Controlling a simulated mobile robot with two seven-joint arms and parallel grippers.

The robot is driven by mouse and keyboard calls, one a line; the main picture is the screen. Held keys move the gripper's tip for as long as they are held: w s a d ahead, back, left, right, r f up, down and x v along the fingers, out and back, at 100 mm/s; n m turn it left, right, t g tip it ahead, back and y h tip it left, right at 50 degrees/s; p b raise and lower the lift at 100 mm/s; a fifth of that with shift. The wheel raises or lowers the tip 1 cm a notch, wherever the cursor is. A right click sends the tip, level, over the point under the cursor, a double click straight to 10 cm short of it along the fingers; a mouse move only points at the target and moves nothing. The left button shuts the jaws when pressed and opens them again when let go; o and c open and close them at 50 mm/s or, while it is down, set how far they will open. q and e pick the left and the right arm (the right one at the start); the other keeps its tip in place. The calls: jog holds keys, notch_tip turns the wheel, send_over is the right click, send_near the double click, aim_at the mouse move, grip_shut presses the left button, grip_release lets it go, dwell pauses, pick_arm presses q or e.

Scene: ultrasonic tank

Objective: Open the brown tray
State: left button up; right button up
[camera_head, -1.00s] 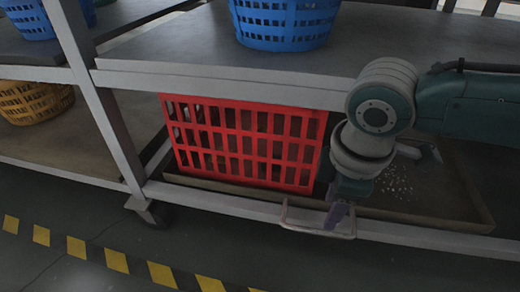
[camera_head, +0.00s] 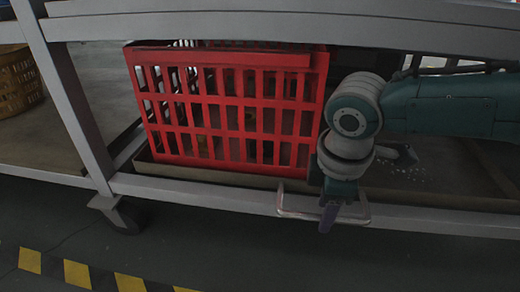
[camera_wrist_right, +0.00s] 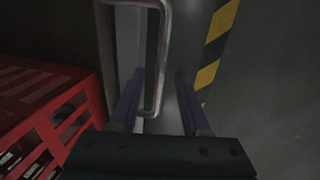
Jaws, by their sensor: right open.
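The brown tray (camera_head: 215,173) lies on the lower shelf of the metal rack, its front edge low and straight along the shelf. A pale metal handle (camera_head: 288,213) sticks out at the front, and it also shows in the right wrist view (camera_wrist_right: 163,45). My right gripper (camera_head: 328,218) points down at the handle. In the right wrist view my right gripper (camera_wrist_right: 158,103) is open, and the end of the handle bar lies between its two fingers, nearer the left one. I cannot tell whether they touch. My left gripper is out of view.
A red slotted basket (camera_head: 225,108) stands in the tray, just left of my right gripper. The rack's upper shelf edge (camera_head: 250,32) is above. A yellow basket (camera_head: 18,80) sits at the left. Dark floor with yellow-black tape (camera_head: 75,274) lies free in front.

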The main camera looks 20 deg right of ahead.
jog(key=shift+f, duration=0.25)
grip_shut()
dwell(1.4)
